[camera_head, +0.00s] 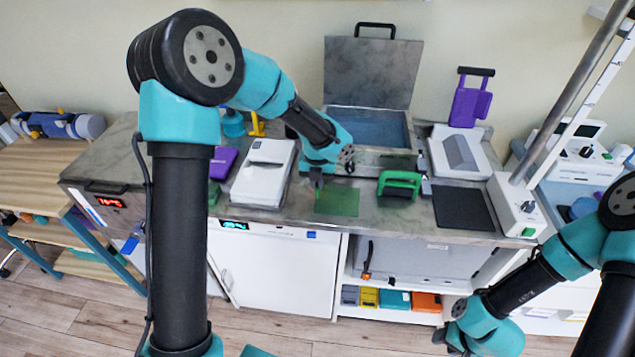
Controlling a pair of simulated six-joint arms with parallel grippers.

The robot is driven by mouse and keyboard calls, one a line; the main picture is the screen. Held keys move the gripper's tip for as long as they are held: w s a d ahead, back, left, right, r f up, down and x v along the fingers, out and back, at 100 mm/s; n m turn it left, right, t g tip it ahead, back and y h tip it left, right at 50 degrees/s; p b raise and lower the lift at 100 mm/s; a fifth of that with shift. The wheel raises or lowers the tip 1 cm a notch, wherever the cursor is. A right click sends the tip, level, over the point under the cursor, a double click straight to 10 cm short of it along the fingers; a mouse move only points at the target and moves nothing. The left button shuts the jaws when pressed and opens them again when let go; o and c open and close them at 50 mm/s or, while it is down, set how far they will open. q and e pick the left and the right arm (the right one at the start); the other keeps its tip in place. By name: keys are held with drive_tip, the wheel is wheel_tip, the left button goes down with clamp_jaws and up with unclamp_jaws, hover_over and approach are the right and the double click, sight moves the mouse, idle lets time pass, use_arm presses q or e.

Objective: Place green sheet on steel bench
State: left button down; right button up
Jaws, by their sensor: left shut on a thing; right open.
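The green sheet (337,201) is a thin, flat square at the front middle of the steel bench (385,222). It looks level with the bench top; I cannot tell whether it touches it or is held just above. My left gripper (317,184) points down at the sheet's back left edge and is shut on it. The fingertips are small and partly hidden by the wrist. My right gripper (447,341) is open and empty, low in front of the bench, away from the sheet.
An open steel box (372,72) stands behind the sheet. A green-handled tool (400,184) lies close to its right, with a black mat (463,208) beyond. A white device (264,172) is to its left. Shelves with coloured boxes (396,299) are below.

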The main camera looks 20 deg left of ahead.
use_arm(q)
drive_tip(key=shift+f, duration=0.55)
drive_tip(key=c, duration=1.2)
unclamp_jaws()
drive_tip(key=shift+c, duration=0.2)
drive_tip(key=shift+r, duration=0.1)
wheel_tip(320, 180, up, 13)
